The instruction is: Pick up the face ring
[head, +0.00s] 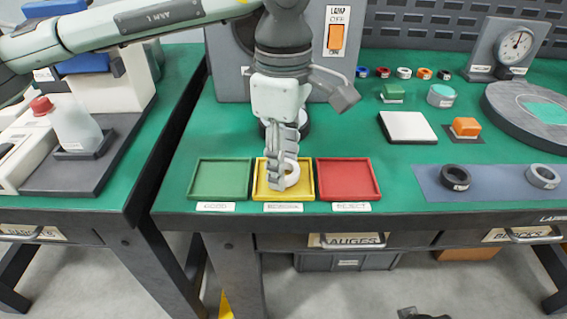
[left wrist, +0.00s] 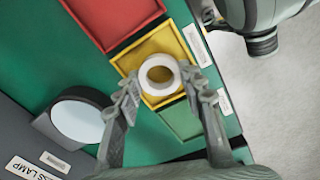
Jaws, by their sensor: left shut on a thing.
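The face ring (head: 295,178) is a pale, off-white ring. My left gripper (head: 283,173) points down and is shut on it, over the yellow tray (head: 309,194). In the left wrist view the ring (left wrist: 160,91) sits between the two fingertips (left wrist: 158,79), one on each side, with the yellow tray behind it. The fingers hide part of the ring and tray in the head view. I cannot tell exactly how high the ring is above the tray floor.
A green tray (head: 220,180) is left of the yellow one, a red tray (head: 348,180) right. A dark ring (head: 455,177) and a grey ring (head: 542,176) lie on a grey-blue mat (head: 491,187). A lamp box (head: 225,60) stands behind. The table's front edge is close.

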